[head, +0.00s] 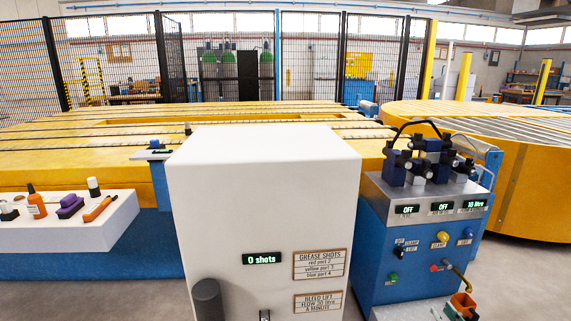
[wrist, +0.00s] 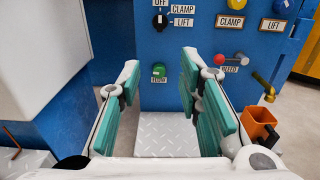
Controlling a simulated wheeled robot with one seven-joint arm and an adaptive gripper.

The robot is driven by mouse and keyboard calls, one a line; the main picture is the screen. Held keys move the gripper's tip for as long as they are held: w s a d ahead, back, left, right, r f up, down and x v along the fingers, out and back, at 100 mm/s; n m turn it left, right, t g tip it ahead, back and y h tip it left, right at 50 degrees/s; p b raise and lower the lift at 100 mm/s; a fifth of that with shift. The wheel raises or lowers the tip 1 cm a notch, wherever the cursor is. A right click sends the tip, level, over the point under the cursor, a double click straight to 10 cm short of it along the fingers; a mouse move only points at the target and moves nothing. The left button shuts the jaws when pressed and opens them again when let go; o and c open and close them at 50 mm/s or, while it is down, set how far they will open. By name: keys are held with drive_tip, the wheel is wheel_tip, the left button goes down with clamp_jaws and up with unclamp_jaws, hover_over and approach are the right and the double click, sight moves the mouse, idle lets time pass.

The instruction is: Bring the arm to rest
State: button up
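My gripper (wrist: 160,78) shows in the wrist view with its two teal-padded fingers wide apart and nothing between them. It is in front of the blue hydraulic cabinet (wrist: 130,58), above a grey tread plate (wrist: 165,138). The green flow knob (wrist: 159,71) appears between the fingertips, apart from them as far as I can tell. In the head view the blue cabinet (head: 375,252) stands at the right. I cannot make out my gripper in the head view.
A white box (head: 262,195) reading "0 shots" stands left of the cabinet. An orange cup (wrist: 257,126) hangs close right of my gripper. A red-tipped bleed lever (wrist: 228,60) is above right. A white bench (head: 75,232) with several tools is at the left. Yellow conveyor (head: 60,150) lies behind.

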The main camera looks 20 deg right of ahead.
drive_tip(key=w+a+r+n+g+y, duration=0.1)
drive_tip(key=w+a+r+n+y, duration=0.45)
drive_tip(key=a+r, duration=0.25)
drive_tip(key=w+a+r+n+g+y, duration=0.2)
drive_tip(key=w+a+r+n+y, duration=0.3)
drive_tip(key=a+r+n+y, duration=0.3)
drive_tip(key=s+a+r+n+g+y, duration=0.1)
drive_tip(key=s+a+r+n+g, duration=0.1)
drive_tip(key=a+r+n+g, duration=0.75)
drive_tip(key=s+a+r+n+g, duration=0.1)
drive_tip(key=s+a+r+n, duration=0.2)
drive_tip(key=a+r, duration=0.75)
drive_tip(key=s+a+r+n+g+h, duration=0.2)
drive_tip(key=s+a+n, duration=0.1)
drive_tip(key=s+a, duration=0.4)
drive_tip(key=s+a+r+n+g+h, duration=0.3)
drive_tip(key=s+a, duration=0.4)
drive_tip(key=s+d+r+n+t+h, duration=0.15)
drive_tip(key=s+n+h, duration=0.45)
drive_tip(key=s, duration=1.2)
wheel_tip(320, 180, up, 23)
drive_tip(key=t+p, duration=0.3)
drive_tip(key=p, duration=1.8)
drive_tip(key=shift+w+a+n+t+y, duration=0.15)
drive_tip(key=shift+a+n+t+y, duration=0.15)
drive_tip(key=shift+t+y, duration=0.15)
